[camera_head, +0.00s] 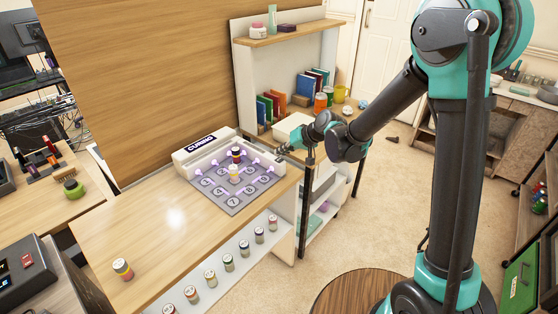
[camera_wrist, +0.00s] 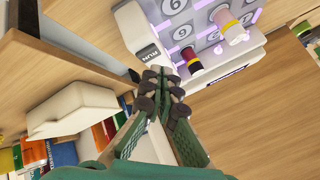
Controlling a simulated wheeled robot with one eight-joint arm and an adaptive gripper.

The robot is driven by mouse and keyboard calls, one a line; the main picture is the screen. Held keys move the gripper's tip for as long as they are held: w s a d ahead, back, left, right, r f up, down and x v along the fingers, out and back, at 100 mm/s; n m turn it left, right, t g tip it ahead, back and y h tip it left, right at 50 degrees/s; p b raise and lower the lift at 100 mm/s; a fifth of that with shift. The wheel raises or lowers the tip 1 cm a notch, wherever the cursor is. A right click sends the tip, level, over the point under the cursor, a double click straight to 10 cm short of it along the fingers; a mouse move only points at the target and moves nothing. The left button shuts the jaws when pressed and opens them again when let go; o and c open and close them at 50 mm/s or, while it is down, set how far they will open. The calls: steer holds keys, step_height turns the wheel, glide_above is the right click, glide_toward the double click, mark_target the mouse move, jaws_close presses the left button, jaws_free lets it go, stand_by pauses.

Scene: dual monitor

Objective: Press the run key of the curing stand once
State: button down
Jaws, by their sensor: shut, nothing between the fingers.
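The curing stand (camera_head: 208,148) is a white housing labelled "CURING" with a grey numbered pad (camera_head: 218,200) under purple lights. Two vials stand on the pad: a dark red one with a yellow band (camera_head: 236,153) and a pale one (camera_head: 234,174). In the wrist view the "RUN" label (camera_wrist: 148,53) is on the end of the white housing. My gripper (camera_wrist: 163,75) is shut and empty, its fingertips just by that end, close below the label. The fingertips hide part of this area, so I cannot tell whether they touch the key. In the head view my gripper (camera_head: 286,148) is at the stand's right end.
A row of capped vials (camera_head: 228,262) stands on a ledge along the desk's front. Another vial (camera_head: 122,268) stands on the desk at left. A white box (camera_head: 292,127) and shelf with books (camera_head: 268,105) are behind my gripper. The desk's middle is clear.

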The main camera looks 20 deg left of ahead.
mark_target(281, 160)
steer(key=shift+r, duration=0.1)
steer(key=shift+r, duration=2.4)
